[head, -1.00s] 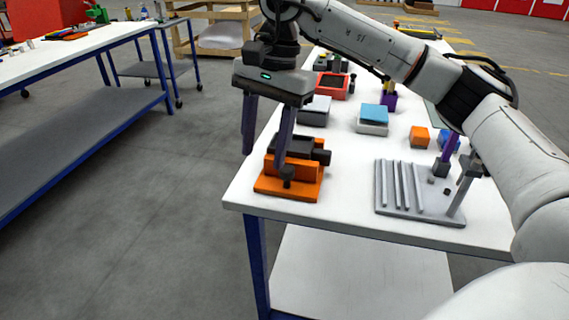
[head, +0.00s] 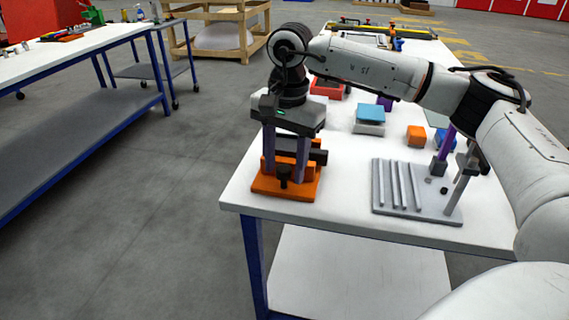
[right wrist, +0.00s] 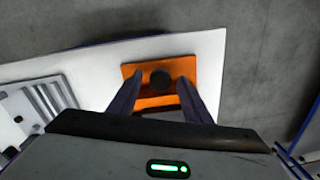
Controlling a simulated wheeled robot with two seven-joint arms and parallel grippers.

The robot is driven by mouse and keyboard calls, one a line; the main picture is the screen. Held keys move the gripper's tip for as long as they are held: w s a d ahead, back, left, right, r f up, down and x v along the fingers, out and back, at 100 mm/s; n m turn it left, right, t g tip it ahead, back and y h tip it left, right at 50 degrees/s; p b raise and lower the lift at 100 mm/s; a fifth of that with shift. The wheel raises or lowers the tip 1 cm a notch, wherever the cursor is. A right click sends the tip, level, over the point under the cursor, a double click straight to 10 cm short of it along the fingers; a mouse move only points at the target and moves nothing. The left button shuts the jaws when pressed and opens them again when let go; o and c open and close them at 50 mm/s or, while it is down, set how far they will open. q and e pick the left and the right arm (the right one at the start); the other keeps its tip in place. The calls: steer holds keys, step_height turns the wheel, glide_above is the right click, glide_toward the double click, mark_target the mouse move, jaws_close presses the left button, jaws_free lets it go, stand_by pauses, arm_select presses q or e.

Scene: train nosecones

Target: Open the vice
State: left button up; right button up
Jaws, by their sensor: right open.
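The vice is an orange block with dark jaws (head: 262,188) at the near left corner of the white table. A dark round knob (head: 283,178) stands at its near side. My right gripper (head: 285,178) is open, pointing down over the vice, and its fingers hide part of the jaws. In the right wrist view, the vice's orange base (right wrist: 182,68) lies beyond the fingertips, and the black knob (right wrist: 160,78) sits between the two spread fingers, apart from both. My left gripper is not in view.
A grey grooved fixture (head: 390,205) stands right of the vice. An orange block (head: 416,136), a blue-topped box (head: 370,115) and a red tray (head: 328,88) lie further back. The table's front edge (head: 340,223) is close to the vice. Another workbench (head: 70,58) stands left across an open floor.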

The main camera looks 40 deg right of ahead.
steer(key=c, duration=1.1)
steer(key=shift+o, duration=0.2)
steer(key=shift+n, duration=0.3)
steer(key=n, duration=0.4)
steer(key=shift+w+n+p, duration=0.1)
steer(key=shift+n+p, duration=0.25)
steer(key=shift+n, duration=1.55)
steer(key=shift+r, duration=0.1)
steer(key=shift+w+r, duration=0.15)
